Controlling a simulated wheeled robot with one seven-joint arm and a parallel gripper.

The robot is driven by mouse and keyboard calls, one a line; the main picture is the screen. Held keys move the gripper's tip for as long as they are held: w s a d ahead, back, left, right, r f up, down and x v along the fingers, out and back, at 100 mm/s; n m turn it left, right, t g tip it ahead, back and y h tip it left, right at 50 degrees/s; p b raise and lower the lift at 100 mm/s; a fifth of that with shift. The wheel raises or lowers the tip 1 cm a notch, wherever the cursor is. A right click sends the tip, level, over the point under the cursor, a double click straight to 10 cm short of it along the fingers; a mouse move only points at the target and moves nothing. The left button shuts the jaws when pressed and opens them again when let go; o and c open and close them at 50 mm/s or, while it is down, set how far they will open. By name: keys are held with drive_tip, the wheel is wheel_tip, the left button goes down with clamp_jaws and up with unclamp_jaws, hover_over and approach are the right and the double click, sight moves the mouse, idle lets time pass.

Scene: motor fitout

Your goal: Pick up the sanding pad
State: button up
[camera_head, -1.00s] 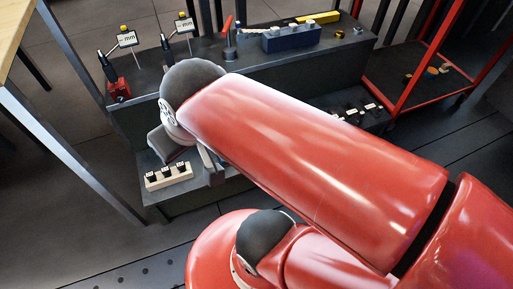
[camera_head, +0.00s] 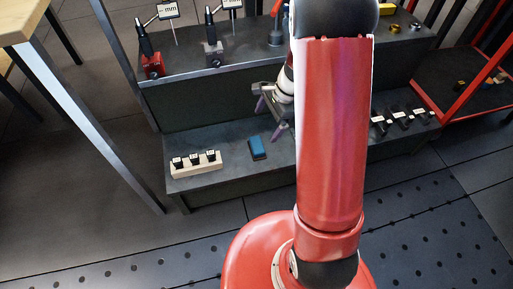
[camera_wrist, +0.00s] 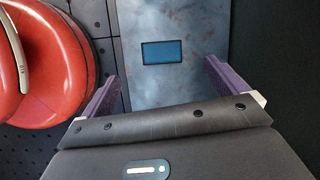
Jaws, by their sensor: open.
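The sanding pad (camera_head: 257,148) is a small blue block with a dark base, lying on the lower grey shelf. In the wrist view the pad (camera_wrist: 162,52) shows as a blue rectangle on the shelf surface, ahead of and between my fingers. My gripper (camera_head: 270,119) is above the lower shelf, close to the pad on its right side in the head view. Its two purple fingers (camera_wrist: 163,80) are spread wide with nothing between them. Part of the gripper is hidden by my arm in the head view.
A pale block with several black-topped pieces (camera_head: 196,164) stands left of the pad. Several black parts (camera_head: 403,118) lie on the shelf at right. The upper shelf (camera_head: 185,84) holds gauge stands (camera_head: 152,62). A red cart (camera_head: 470,100) stands right; a table leg (camera_head: 100,125) stands left.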

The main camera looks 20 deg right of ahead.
drive_tip(key=m, duration=0.2)
hover_over(258, 144)
drive_tip(key=d, duration=0.3)
wheel_tip(258, 144, down, 7)
drive_tip(key=shift+w+f+b, duration=0.1)
drive_tip(key=shift+b, duration=0.35)
drive_tip(key=x, duration=0.2)
drive_tip(key=b+x, duration=0.1)
drive_tip(key=x, duration=0.2)
drive_tip(key=shift+a, duration=0.4)
drive_tip(key=c, duration=1.2)
wheel_tip(258, 144, up, 20)
drive_tip(key=p, duration=0.4)
